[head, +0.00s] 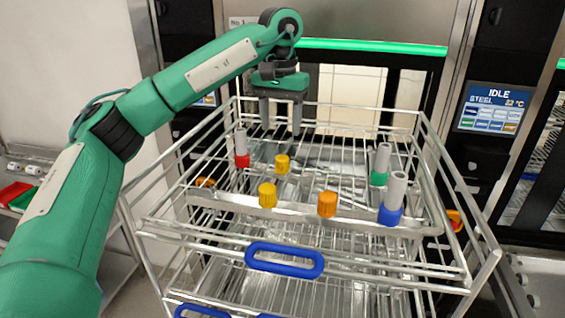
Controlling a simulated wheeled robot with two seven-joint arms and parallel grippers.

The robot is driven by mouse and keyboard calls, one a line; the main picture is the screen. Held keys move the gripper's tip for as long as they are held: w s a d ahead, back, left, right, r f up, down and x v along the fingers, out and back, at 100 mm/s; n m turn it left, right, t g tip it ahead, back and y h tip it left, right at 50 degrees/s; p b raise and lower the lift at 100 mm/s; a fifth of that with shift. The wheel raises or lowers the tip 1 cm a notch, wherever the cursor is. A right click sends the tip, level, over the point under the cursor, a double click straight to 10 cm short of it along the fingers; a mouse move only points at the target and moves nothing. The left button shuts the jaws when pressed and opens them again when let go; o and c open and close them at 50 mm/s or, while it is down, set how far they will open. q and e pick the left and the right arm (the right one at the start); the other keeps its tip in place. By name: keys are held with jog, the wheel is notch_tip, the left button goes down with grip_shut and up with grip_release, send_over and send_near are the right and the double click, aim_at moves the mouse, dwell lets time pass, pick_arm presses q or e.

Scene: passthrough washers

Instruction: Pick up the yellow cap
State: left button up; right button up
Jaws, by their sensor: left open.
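Two yellow caps show in the head view, both on the upper level of the wire rack (205,247). The farther yellow cap (282,164) is near the middle of the rack. The nearer yellow cap (267,195) sits in front of it and slightly left. An orange-yellow cap (327,204) stands to the right of the nearer one. My left gripper (281,128) points down over the back of the rack, above and behind the farther yellow cap in the picture. Its fingers are apart, with nothing between them. My right gripper is out of view.
A grey tube with a red base (242,161) stands at left, one with a green base (379,178) and one with a blue base (390,215) at right. Rack side rails and a blue handle (285,260) surround the caps. A washer display (495,108) reads IDLE.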

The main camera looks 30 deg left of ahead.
aim_at(282, 156)
pick_arm(q)
notch_tip(282, 156, down, 4)
jog(key=shift+w+p, duration=0.15)
jog(key=shift+p, duration=0.35)
jog(key=shift+f+p, duration=0.35)
jog(key=shift+p, duration=0.15)
jog(key=f+p, duration=0.1)
jog(key=f, duration=0.1)
jog(key=f+p, duration=0.1)
jog(key=f, duration=0.1)
jog(key=shift+d+p, duration=0.2)
jog(key=shift+p, duration=0.1)
jog(key=shift+f, duration=0.35)
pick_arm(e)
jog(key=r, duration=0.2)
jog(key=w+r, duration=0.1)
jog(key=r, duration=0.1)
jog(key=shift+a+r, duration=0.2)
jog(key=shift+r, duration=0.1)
pick_arm(q)
jog(key=shift+c, duration=0.3)
jog(key=c, duration=1)
